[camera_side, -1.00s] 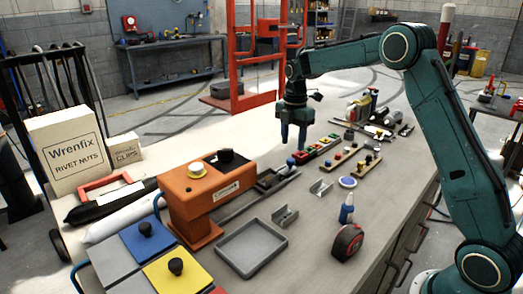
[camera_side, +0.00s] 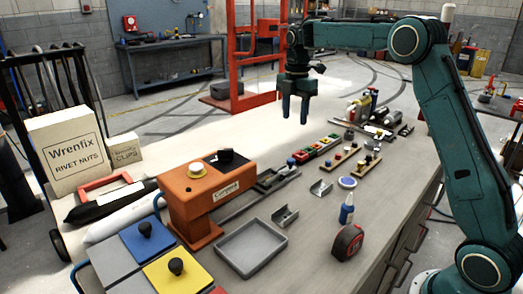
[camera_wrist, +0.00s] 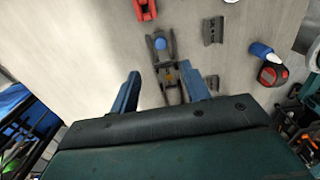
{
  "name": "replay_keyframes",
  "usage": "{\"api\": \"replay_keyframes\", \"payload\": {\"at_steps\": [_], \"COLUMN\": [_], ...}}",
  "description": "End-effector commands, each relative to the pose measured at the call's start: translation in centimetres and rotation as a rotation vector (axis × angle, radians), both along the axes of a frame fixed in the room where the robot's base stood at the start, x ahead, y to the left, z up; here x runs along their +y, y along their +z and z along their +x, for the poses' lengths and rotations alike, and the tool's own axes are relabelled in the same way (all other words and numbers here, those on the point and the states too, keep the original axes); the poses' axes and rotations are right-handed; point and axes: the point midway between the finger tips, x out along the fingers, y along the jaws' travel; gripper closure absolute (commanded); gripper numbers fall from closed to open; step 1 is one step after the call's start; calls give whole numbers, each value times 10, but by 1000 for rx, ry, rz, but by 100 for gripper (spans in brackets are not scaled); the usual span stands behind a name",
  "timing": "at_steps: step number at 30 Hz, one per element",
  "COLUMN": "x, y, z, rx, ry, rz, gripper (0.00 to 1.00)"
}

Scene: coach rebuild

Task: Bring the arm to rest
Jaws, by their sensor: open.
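My gripper (camera_side: 296,118) hangs above the workbench (camera_side: 318,235) in the side view, fingers pointing down and apart with nothing between them. In the wrist view my gripper (camera_wrist: 159,72) shows two blue fingers spread wide. A dark fixture with a blue round part (camera_wrist: 161,43) lies below, seen past and between the fingers. My arm is raised and bent, reaching left from its base at the right.
An orange press-like machine (camera_side: 200,205) stands at left, beside a grey tray (camera_side: 250,247). Boxes (camera_side: 68,150) are at far left. The air around my gripper is free.

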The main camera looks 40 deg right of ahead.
Motion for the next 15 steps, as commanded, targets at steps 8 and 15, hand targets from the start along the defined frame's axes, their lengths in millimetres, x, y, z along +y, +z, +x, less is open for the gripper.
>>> {"api": "replay_keyframes", "payload": {"at_steps": [8, 15], "x": [9, 31], "y": [12, 41], "z": [-10, -42], "rx": [-19, -76], "ry": [-56, -224], "rz": [-4, -8], "gripper": [53, 53]}}
